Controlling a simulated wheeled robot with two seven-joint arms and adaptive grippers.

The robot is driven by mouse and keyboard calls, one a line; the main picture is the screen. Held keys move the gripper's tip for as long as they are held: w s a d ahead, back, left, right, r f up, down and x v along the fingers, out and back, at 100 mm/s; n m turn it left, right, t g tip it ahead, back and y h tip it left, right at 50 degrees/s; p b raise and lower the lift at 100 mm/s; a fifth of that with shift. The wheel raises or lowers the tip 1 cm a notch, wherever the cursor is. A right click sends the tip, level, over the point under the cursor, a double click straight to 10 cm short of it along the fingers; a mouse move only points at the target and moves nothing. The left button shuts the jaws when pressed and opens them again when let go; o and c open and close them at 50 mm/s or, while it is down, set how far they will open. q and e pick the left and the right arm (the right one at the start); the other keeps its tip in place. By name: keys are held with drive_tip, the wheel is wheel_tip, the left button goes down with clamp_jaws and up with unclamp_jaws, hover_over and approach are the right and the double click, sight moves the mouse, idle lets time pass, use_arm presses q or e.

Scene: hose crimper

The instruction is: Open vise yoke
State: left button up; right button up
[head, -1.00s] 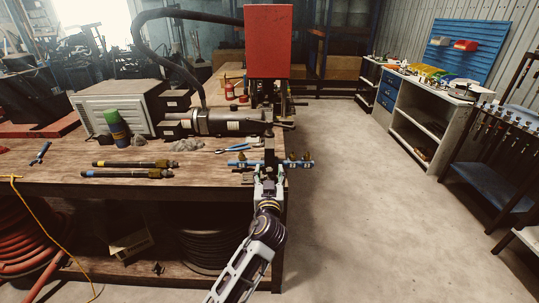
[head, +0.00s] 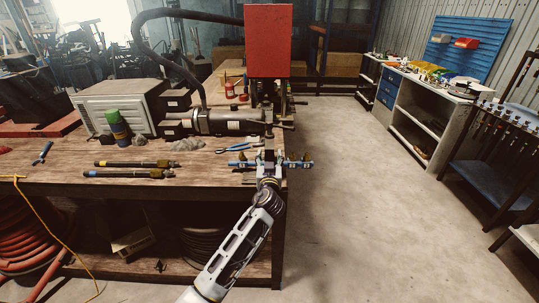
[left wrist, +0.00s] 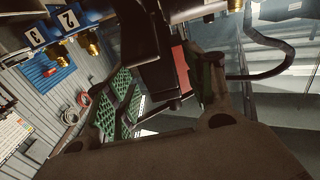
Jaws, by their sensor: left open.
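The dark upright of the vise yoke (head: 269,146) stands at the bench's right front corner. A blue rail (head: 241,163) with brass fittings crosses it. My left gripper (head: 269,172) is open, just in front of and slightly below the upright, partly hidden by my own wrist. In the left wrist view, a dark post (left wrist: 142,38) shows between the two spread fingers of the gripper (left wrist: 160,88); I cannot tell whether they touch it. My right gripper is not in view.
Two hoses (head: 130,174) lie on the wooden bench (head: 60,180), left of the rail. Blue-handled pliers (head: 232,148) and a dark cylindrical machine (head: 225,122) lie behind. A red box (head: 268,42) stands at the back. The floor (head: 370,200) to the right is clear.

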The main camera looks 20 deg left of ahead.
use_arm(q)
drive_tip(key=shift+x, duration=1.15)
clamp_jaws()
